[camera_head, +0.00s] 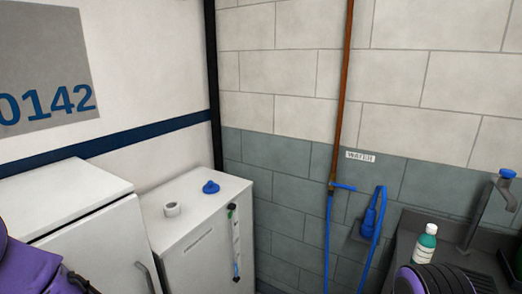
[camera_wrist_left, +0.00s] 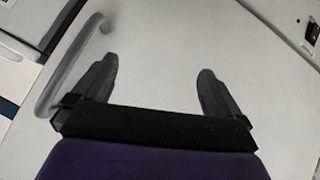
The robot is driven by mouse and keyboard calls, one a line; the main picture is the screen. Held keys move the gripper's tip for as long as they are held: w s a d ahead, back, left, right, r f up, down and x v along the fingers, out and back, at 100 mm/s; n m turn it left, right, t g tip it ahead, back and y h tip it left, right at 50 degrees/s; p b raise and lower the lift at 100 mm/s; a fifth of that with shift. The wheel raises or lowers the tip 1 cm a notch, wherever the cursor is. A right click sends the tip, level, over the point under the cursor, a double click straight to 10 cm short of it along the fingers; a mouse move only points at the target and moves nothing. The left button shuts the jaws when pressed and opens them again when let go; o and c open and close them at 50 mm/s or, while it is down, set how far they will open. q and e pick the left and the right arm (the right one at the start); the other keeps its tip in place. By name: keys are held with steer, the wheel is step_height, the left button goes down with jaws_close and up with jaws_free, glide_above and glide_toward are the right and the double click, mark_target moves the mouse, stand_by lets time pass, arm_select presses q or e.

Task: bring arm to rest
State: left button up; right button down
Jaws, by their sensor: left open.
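My left gripper (camera_wrist_left: 158,66) is open in the left wrist view, its two dark fingers well apart with nothing between them. Behind the fingers is the white front of a cabinet (camera_head: 97,248) with a grey curved handle (camera_wrist_left: 72,65) to the left of the fingers. In the head view my purple left arm comes in at the lower left corner, and a dark part of it shows at the bottom edge. A purple and black part of my right arm shows at the bottom right. My right gripper cannot be seen.
A white unit (camera_head: 205,233) beside the cabinet bears a blue knob-like item (camera_head: 210,187) and a white roll (camera_head: 172,209). A blue hose (camera_head: 328,240) hangs on the block wall.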

arm_select(q)
steer(key=s+d+f+m+g+h+b, duration=0.2)
steer(key=s+f+m+b, duration=0.5)
steer(key=s+f, duration=1.7)
steer(key=shift+s+f+m+g+h, duration=0.35)
steer(key=shift+f+g+h, duration=0.45)
steer(key=shift+f+g, duration=0.15)
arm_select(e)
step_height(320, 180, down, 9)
arm_select(q)
steer(key=shift+w+d, duration=0.1)
